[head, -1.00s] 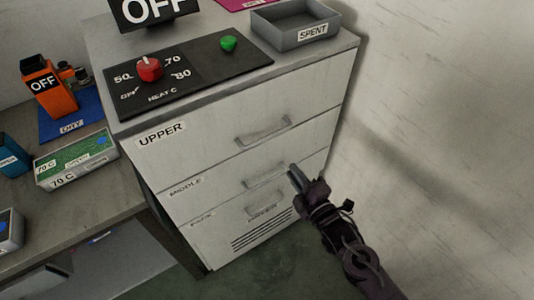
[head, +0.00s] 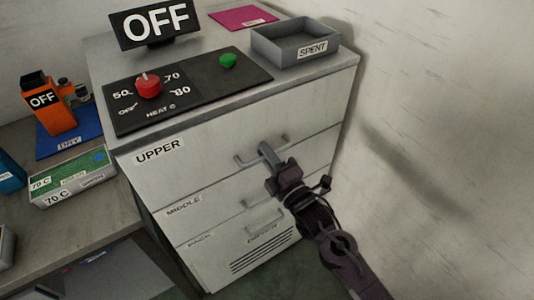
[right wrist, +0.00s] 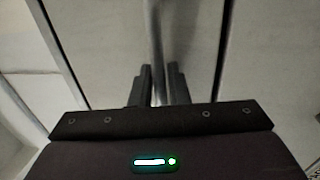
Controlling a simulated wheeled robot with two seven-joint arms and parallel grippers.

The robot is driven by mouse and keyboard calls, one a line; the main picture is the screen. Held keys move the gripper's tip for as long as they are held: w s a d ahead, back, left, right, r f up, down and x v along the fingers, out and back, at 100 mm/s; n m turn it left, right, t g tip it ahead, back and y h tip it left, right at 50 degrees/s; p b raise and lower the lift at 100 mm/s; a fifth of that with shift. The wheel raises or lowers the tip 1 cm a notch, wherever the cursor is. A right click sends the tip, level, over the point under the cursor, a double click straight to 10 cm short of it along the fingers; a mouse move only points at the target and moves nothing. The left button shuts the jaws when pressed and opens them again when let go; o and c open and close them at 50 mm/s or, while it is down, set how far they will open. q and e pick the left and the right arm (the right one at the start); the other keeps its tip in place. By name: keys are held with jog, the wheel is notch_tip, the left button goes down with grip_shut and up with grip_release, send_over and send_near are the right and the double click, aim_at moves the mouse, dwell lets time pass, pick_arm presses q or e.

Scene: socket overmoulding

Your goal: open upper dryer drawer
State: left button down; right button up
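The white dryer cabinet (head: 331,135) has a top drawer labelled UPPER (head: 205,157), which looks flush with the cabinet front. Its bar handle (head: 242,160) is partly hidden by my right gripper (head: 266,150). In the right wrist view the two dark fingers of my right gripper (right wrist: 160,85) stand close together, one on each side of the handle bar (right wrist: 157,35), with little gap seen. My left gripper is in neither view.
Below are drawers labelled MIDDLE (head: 184,208) and a partly readable lower one. A grey SPENT tray (head: 264,43), a control panel (head: 194,85) and an OFF sign (head: 155,22) are on top. The wall (head: 440,110) is on the right.

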grip_shut()
jog(key=shift+s, duration=0.1)
